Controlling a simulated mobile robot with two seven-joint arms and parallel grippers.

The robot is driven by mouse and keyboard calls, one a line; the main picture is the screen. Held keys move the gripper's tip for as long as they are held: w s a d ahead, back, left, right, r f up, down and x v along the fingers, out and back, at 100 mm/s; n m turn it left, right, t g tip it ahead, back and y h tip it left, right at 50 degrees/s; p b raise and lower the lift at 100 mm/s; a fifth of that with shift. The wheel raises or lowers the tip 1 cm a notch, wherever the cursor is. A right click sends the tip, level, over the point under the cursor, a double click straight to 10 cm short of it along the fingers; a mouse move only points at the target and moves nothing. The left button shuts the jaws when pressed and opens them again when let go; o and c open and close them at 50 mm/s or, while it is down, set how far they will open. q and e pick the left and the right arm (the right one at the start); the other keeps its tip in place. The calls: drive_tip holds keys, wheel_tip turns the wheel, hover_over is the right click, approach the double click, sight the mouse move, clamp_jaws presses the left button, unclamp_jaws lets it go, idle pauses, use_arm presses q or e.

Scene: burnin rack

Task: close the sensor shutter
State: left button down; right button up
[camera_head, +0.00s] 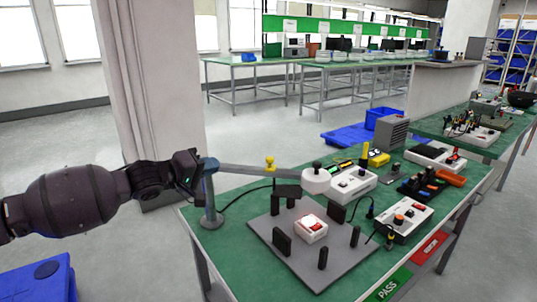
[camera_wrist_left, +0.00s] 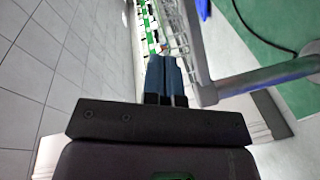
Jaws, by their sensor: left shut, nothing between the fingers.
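A grey post (camera_head: 210,205) stands at the near left corner of the green bench and carries a long grey swing arm (camera_head: 245,171). I cannot tell which part is the sensor shutter. My left gripper (camera_head: 208,165) is shut and empty, by the top of the post; contact is unclear. In the left wrist view its blue fingers (camera_wrist_left: 167,76) are together, with the grey arm (camera_wrist_left: 262,78) to their right. My right gripper is not in view.
A grey plate (camera_head: 285,255) on the bench holds black blocks and a white box with a red switch (camera_head: 311,228). White control boxes (camera_head: 400,219) and a black tray with an orange part stand to the right. A blue bin (camera_head: 40,280) is at lower left.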

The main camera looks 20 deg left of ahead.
sight(271, 163)
use_arm(q)
drive_tip(key=w+d+f+n+b, duration=0.1)
drive_tip(key=w+d+n+b, duration=0.2)
drive_tip(key=w+d, duration=0.6)
drive_tip(key=shift+f+n, duration=0.25)
drive_tip(key=shift+n, duration=0.05)
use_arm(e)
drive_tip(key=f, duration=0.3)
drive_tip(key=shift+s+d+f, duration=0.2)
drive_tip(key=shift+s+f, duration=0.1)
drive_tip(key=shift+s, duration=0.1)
use_arm(q)
drive_tip(key=shift+d+r, duration=0.1)
drive_tip(key=shift+d, duration=0.05)
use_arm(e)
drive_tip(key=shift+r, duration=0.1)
